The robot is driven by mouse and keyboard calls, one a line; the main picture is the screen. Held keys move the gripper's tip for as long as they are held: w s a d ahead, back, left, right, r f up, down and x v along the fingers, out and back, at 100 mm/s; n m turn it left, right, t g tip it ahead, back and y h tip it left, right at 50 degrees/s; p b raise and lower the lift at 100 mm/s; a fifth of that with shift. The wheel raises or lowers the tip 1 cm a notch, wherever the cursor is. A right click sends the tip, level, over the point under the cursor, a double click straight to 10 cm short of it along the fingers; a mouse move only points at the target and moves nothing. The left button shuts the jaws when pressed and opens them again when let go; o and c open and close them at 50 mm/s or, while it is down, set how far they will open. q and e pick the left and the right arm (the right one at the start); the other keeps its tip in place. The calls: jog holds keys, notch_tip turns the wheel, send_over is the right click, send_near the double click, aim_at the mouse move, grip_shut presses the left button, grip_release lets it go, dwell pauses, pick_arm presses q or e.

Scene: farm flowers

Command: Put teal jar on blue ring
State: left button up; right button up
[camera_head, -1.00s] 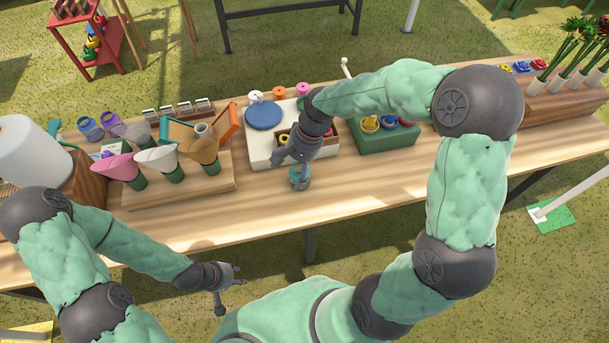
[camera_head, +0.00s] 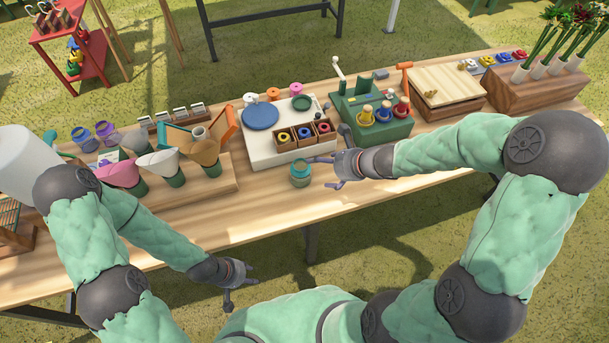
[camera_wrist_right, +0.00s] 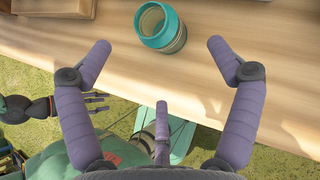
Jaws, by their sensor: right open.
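The teal jar (camera_head: 300,174) stands upright on the wooden table, in front of the white board. In the right wrist view the teal jar (camera_wrist_right: 162,27) lies beyond the fingertips, with its open mouth showing. My right gripper (camera_head: 323,171) is open and empty, low and just right of the jar. In its wrist view the fingers (camera_wrist_right: 158,45) are spread wide with nothing between them. A flat blue round piece (camera_head: 261,116) lies on the white board, with nothing on it. My left gripper (camera_head: 241,285) is open and empty in front of the table edge.
The white board (camera_head: 259,151) also carries a wooden box of small coloured things (camera_head: 304,147) and a dark green disc (camera_head: 302,103). A green stand (camera_head: 378,136) is behind my right wrist. Cones on a wooden block (camera_head: 210,194) stand left of the jar.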

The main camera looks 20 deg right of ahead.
aim_at(307, 170)
jog(key=b+x, duration=0.2)
jog(key=x, duration=0.3)
jog(key=shift+w+f+b, duration=0.1)
jog(key=shift+f+b, duration=0.25)
jog(key=shift+b, duration=0.05)
jog(key=b+x, duration=0.1)
jog(key=x, duration=0.1)
jog(key=b+x, duration=0.2)
jog(key=shift+a+f, duration=0.15)
jog(key=shift+f, duration=0.25)
jog(key=shift+w+a+f, duration=0.1)
jog(key=shift+a, duration=0.05)
jog(key=c, duration=1.3)
